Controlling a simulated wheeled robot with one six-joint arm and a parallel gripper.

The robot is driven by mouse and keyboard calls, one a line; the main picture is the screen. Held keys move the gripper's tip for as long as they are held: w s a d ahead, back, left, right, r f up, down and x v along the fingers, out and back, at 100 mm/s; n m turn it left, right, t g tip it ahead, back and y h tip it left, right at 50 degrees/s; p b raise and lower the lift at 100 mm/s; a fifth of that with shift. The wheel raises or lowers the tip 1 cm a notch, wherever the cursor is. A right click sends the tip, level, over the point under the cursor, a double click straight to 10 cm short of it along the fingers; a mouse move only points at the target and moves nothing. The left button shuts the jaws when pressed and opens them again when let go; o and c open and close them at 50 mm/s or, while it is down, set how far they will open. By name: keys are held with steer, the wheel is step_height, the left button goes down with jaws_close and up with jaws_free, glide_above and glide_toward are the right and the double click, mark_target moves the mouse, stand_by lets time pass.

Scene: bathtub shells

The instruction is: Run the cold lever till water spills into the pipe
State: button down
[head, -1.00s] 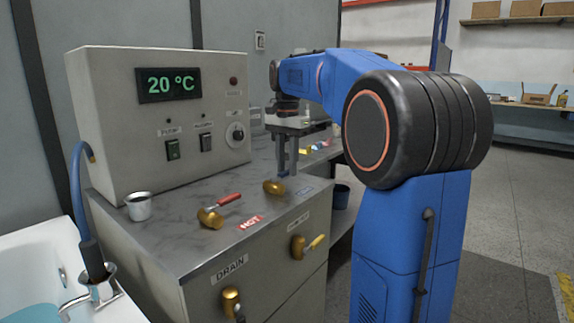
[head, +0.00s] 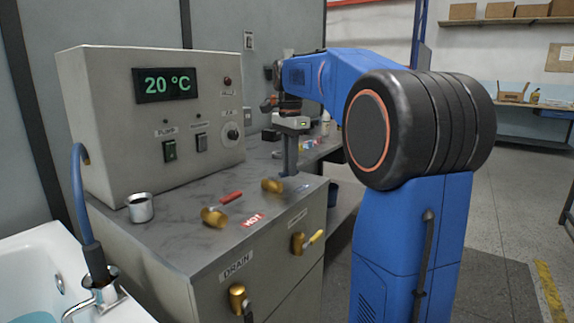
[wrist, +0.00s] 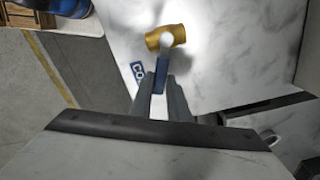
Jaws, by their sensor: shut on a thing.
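The cold valve (head: 272,186) is a brass body on the grey counter. In the wrist view its brass body (wrist: 171,36) has a blue lever (wrist: 162,72), beside a partly hidden blue label (wrist: 137,71). My gripper (wrist: 160,90) has its fingers either side of the blue lever and is shut on it. In the head view my gripper (head: 290,165) points down just right of the cold valve. A metal pipe cup (head: 104,290) at the tub's edge has the blue hose (head: 82,200) above it. I cannot tell whether water flows from the hose.
The hot valve (head: 213,217) with its red lever stands left of the cold one. A metal cup (head: 140,207) stands by the control box (head: 105,120), which reads 20 °C. The white tub (head: 25,262) holds bluish water.

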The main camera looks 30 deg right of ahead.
steer(key=m, duration=0.1)
steer(key=s+m, duration=0.1)
steer(key=shift+s+a+m, duration=0.1)
steer(key=shift+s+m, duration=0.2)
steer(key=shift+m, duration=0.1)
steer(key=s+m, duration=0.1)
steer(key=m, duration=0.2)
steer(key=shift+s+a+m, duration=0.3)
steer(key=shift+s+a, duration=0.1)
steer(key=m, duration=0.1)
steer(key=s+a+m, duration=0.1)
steer(key=m, duration=0.1)
steer(key=shift+s+a+m, duration=0.1)
steer(key=shift+s+m, duration=0.05)
steer(key=shift+m, duration=0.15)
steer(key=shift+s+a+m, duration=0.25)
steer(key=shift+a+m, duration=0.15)
steer(key=shift+m, duration=0.45)
steer(key=shift+s+a+m, duration=0.2)
steer(key=shift+a+m, duration=0.15)
steer(key=shift+m, duration=0.5)
steer(key=c, duration=1.7)
jaws_free()
